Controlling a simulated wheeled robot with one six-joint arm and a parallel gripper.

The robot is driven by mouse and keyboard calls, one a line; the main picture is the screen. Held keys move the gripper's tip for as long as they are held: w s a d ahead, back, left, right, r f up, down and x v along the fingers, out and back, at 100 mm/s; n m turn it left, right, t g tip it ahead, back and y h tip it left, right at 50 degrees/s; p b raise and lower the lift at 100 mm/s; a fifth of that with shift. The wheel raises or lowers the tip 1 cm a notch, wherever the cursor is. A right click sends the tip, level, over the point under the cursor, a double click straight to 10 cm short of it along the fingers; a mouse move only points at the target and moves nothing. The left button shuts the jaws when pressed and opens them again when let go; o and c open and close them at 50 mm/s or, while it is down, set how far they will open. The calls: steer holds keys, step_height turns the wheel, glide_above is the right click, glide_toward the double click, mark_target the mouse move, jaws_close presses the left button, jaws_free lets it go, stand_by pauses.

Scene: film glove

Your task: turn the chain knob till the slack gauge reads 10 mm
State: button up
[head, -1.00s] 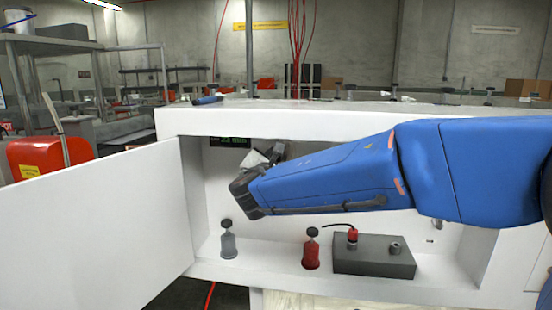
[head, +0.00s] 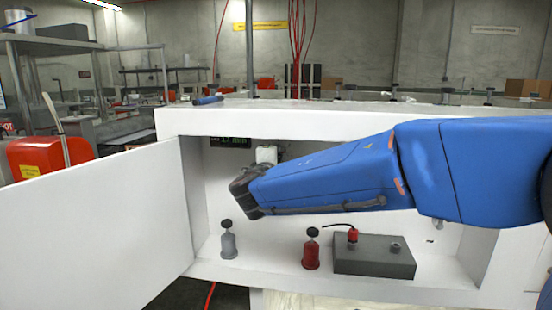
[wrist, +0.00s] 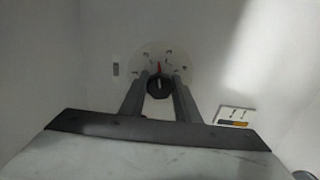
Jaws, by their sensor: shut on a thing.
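The chain knob (wrist: 159,87) is dark and round, and it sits on a pale round dial plate (wrist: 148,56) with small marks and a red pointer above the knob. My gripper (wrist: 160,82) has its two grey fingers on either side of the knob, shut on it. The slack gauge (head: 230,141) is a small dark display with green digits at the cabinet's upper left. It seems to read about 17 mm, but the digits are tiny. In the head view my arm hides the knob and fingers.
The white cabinet (head: 330,122) is open, its door (head: 95,230) swung left. On its floor stand a grey bottle (head: 228,244), a red bottle (head: 311,254) and a dark grey box (head: 373,257) with a red fitting. A small label plate (wrist: 236,114) is right of the knob.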

steer(key=m, duration=0.7)
steer(key=shift+f, duration=0.1)
steer(key=m, duration=0.3)
steer(key=shift+m, duration=2.1)
steer(key=o, duration=1)
steer(key=shift+o, duration=0.2)
